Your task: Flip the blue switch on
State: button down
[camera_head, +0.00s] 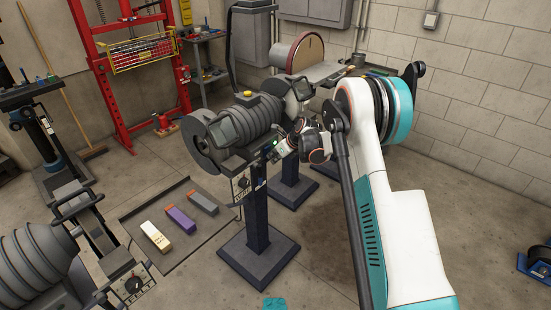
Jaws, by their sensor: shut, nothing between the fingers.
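A grey motor machine (262,112) stands on a dark blue pedestal (258,235) near the middle of the head camera view. A control box with a dial (241,184) hangs on its front. A small blue part (260,184), which looks like the blue switch, sits just right of that box; its position is too small to tell. My gripper (279,151) is shut and empty, at the machine's right front side, above and right of the blue part. A small green light shows beside it. I cannot tell whether the fingers touch the machine.
A disc sander (305,55) stands behind the machine. A red press frame (130,75) stands at the back left. Another grey machine (45,265) fills the lower left. The floor at front right is mostly clear.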

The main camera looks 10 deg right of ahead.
jog(key=shift+r, duration=0.1)
jog(key=shift+r+p, duration=0.3)
jog(key=shift+r, duration=0.5)
